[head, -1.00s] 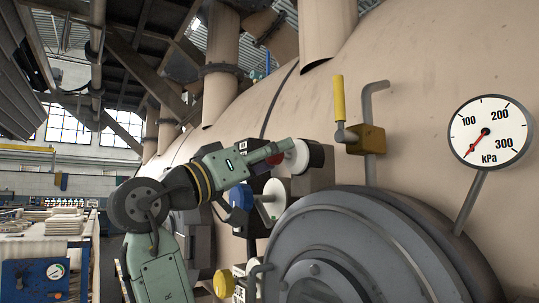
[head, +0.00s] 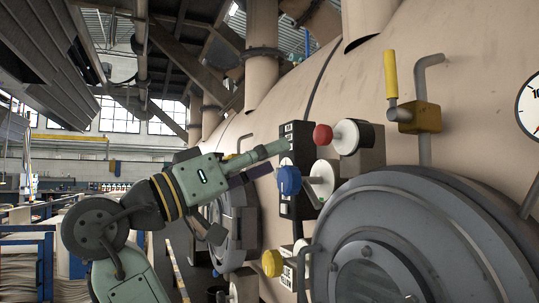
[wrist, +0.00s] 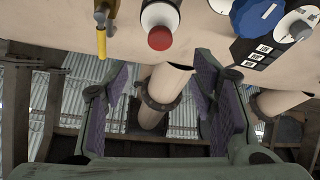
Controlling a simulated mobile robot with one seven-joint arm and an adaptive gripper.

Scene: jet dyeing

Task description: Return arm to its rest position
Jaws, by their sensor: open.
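My arm is green and dark grey and reaches up and to the right in the head view. The red knob (head: 323,135) and blue knob (head: 289,180) are in plain view. They also show as the red knob (wrist: 160,38) and blue knob (wrist: 257,14) at the top of the wrist view.
The large beige vessel (head: 470,75) fills the right side, with a round grey hatch (head: 440,215), a yellow-handled valve (head: 391,75) and a partly cut-off gauge (head: 531,105). A yellow knob (head: 271,262) sits low by the hatch. Workbenches and shelving stand at the left.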

